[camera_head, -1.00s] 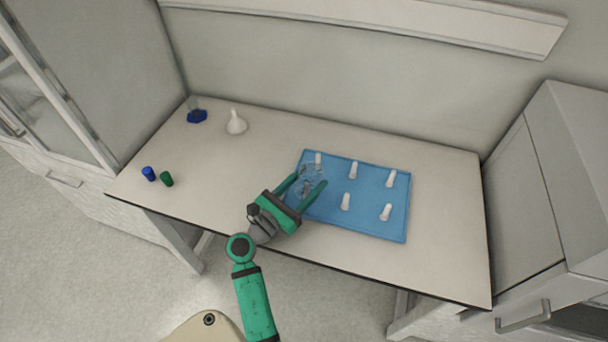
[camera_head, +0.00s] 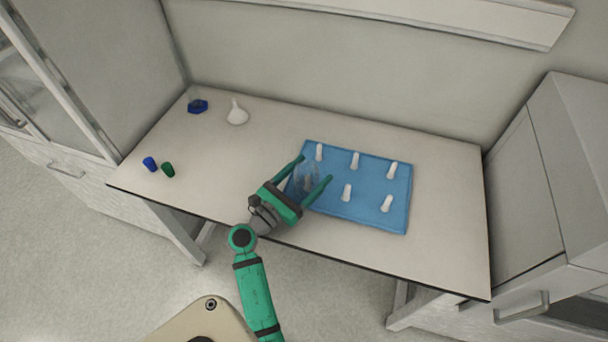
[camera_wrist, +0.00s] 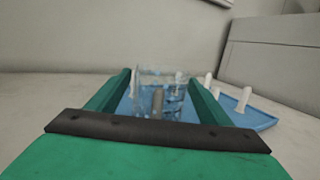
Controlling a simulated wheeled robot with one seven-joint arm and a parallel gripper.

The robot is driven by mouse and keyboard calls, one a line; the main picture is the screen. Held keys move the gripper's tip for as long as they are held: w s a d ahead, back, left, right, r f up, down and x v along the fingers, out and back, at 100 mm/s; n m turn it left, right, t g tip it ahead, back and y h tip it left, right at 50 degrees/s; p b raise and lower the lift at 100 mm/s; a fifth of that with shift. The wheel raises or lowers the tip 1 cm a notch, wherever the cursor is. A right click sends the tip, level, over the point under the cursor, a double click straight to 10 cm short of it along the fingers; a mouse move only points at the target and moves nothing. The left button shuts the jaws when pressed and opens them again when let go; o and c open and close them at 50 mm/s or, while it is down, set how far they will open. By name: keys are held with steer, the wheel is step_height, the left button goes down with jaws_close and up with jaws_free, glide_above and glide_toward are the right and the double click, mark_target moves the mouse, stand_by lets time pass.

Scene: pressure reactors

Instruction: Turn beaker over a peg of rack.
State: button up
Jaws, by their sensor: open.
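The clear glass beaker (camera_head: 305,177) is at the front-left peg (camera_head: 308,184) of the blue rack (camera_head: 372,216). In the wrist view the beaker (camera_wrist: 161,80) looks upright on its axis, and a peg (camera_wrist: 158,99) shows through its glass, seemingly inside it. Its lower edge is hidden there, so I cannot tell how it rests. My gripper (camera_head: 314,169) is open, with one green finger on each side of the beaker. In the wrist view the gripper (camera_wrist: 160,78) shows gaps beside the glass.
Several other white pegs, such as the back-middle one (camera_head: 354,161), stand bare on the rack. A white flask (camera_head: 237,114), a blue item (camera_head: 198,106), and blue (camera_head: 150,164) and green (camera_head: 168,170) caps are on the left. The table (camera_head: 430,268) is clear in front.

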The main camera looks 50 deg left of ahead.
steer(key=shift+r, duration=0.45)
steer(key=s+d+r, duration=0.9)
steer(key=s+r, duration=0.1)
steer(key=r, duration=0.2)
steer(key=shift+s, duration=0.3)
steer(key=shift+f, duration=0.1)
